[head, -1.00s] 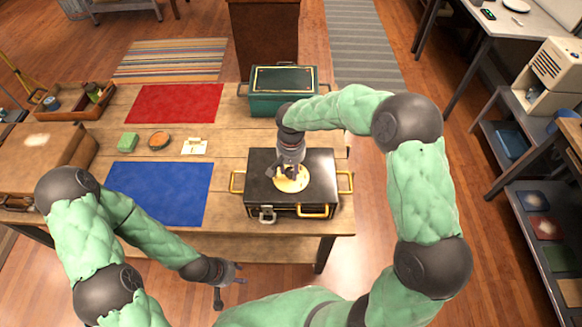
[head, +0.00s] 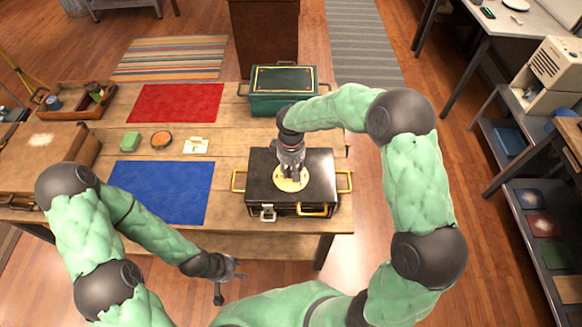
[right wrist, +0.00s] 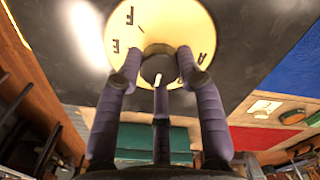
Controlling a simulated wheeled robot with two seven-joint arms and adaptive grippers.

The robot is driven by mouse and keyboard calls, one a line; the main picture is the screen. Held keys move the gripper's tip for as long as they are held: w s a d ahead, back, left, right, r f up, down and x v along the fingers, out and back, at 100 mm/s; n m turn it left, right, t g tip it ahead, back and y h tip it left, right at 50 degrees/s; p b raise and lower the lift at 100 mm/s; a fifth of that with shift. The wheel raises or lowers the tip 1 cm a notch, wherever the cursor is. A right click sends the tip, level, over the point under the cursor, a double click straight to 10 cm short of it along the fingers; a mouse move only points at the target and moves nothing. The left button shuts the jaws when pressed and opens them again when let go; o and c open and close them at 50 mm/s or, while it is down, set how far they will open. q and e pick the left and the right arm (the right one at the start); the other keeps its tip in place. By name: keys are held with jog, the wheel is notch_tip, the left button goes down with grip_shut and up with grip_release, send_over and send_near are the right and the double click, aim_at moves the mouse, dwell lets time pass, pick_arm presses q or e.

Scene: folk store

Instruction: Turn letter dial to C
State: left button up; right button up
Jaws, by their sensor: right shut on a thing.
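The letter dial is a round cream disc (head: 303,184) on top of a black box (head: 322,168). In the right wrist view, the disc (right wrist: 180,22) shows the letters F, E and A, with other parts hidden by my fingers. A dark round knob (right wrist: 158,66) stands at its centre. My right gripper (head: 291,178) points down at the dial; in the right wrist view its fingers (right wrist: 158,78) are shut around the knob. My left gripper (head: 230,280) hangs open and empty in front of the table edge, away from the box.
The black box has brass side handles and front latches. A green chest (head: 283,90) stands behind it.

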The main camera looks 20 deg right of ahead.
aim_at(291, 171)
jog(key=shift+n, duration=0.3)
jog(key=o, duration=1.2)
jog(key=shift+c, duration=0.2)
notch_tip(291, 171, up, 12)
dwell(0.4)
